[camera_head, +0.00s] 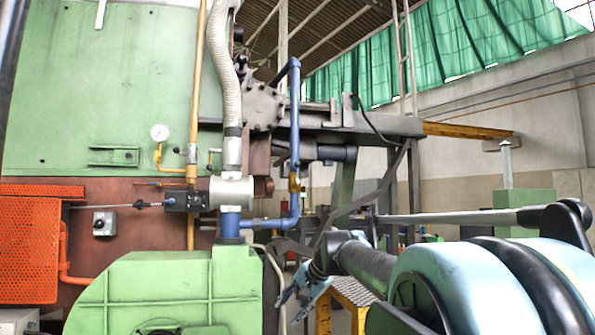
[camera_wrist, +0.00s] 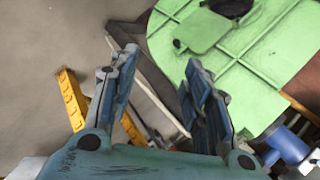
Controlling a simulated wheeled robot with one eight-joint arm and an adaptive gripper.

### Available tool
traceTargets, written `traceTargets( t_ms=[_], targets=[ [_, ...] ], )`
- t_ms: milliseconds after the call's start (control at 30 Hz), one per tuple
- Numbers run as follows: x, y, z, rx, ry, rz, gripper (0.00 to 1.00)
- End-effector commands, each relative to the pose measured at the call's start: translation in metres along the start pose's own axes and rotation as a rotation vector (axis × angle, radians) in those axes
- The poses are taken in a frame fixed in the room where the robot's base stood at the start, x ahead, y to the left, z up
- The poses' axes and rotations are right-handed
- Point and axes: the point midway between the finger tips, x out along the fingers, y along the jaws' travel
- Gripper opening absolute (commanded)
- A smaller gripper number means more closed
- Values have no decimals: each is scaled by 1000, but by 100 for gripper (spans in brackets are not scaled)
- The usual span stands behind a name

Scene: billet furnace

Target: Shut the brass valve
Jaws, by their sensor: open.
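A small brass valve body (camera_head: 294,183) sits in the vertical run of the blue pipe (camera_head: 296,120), right of the white cylindrical fitting. Its handle is too small to make out. My gripper (camera_head: 293,300) is low in the head view, below the valve and right of the green housing, apart from both. In the wrist view my gripper (camera_wrist: 158,72) shows two blue fingers spread wide with nothing between them. The brass valve cannot be made out in the wrist view.
The rounded green housing (camera_head: 170,290) stands left of my gripper; it also fills the upper right of the wrist view (camera_wrist: 240,60). A blue pipe part (camera_wrist: 288,145) is at lower right there. A yellow beam (camera_wrist: 72,98) lies at left. A pressure gauge (camera_head: 159,132) is further left.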

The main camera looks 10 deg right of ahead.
Motion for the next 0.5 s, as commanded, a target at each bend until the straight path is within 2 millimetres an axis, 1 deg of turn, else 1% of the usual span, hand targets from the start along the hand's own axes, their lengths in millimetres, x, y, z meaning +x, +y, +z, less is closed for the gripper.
traceTargets(
  t_ms=[33,67,100,167,200,267,300,367,400,467,500],
  targets=[
    [-17,-37,-23,116,14,-76,44],
    [-27,-58,-36,188,20,-124,44],
    [-41,-85,-53,286,25,-188,44],
    [-64,-124,-80,436,28,-285,44],
    [-81,-148,-100,535,26,-350,44],
    [-107,-183,-130,685,17,-447,44],
    [-125,-204,-150,787,8,-512,44],
    [-154,-233,-182,937,-11,-611,44],
    [-174,-250,-203,1035,-26,-675,44],
    [-201,-271,-232,1174,-55,-767,44],
    [-219,-282,-251,1259,-75,-824,44]
  ],
)
